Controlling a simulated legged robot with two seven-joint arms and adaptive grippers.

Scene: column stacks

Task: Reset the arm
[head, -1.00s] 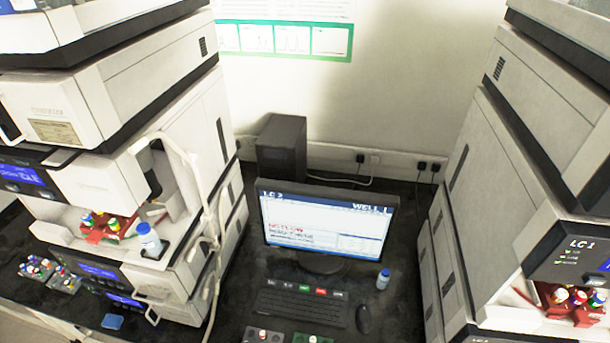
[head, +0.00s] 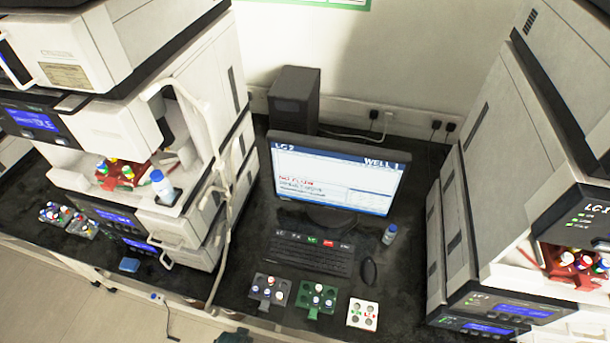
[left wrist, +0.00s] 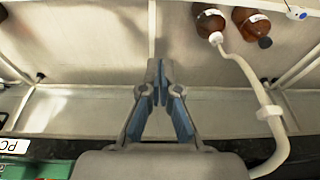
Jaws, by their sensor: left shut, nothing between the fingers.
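My left gripper (left wrist: 160,78) shows in the left wrist view. Its two blue-padded fingers meet at the tips, and nothing is between them. Beyond it is a pale shelf or panel surface, and the fingers appear apart from it. Neither gripper can be made out in the head view. A dark shape at the bottom edge there is too cut off to identify. My right gripper is in no view.
Brown bottles (left wrist: 209,23) and a white tube (left wrist: 240,65) lie right of the left fingers. Instrument stacks stand left (head: 100,45) and right (head: 500,150) of a monitor (head: 335,178). Vial racks (head: 269,291) and a keyboard (head: 310,256) occupy the dark bench.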

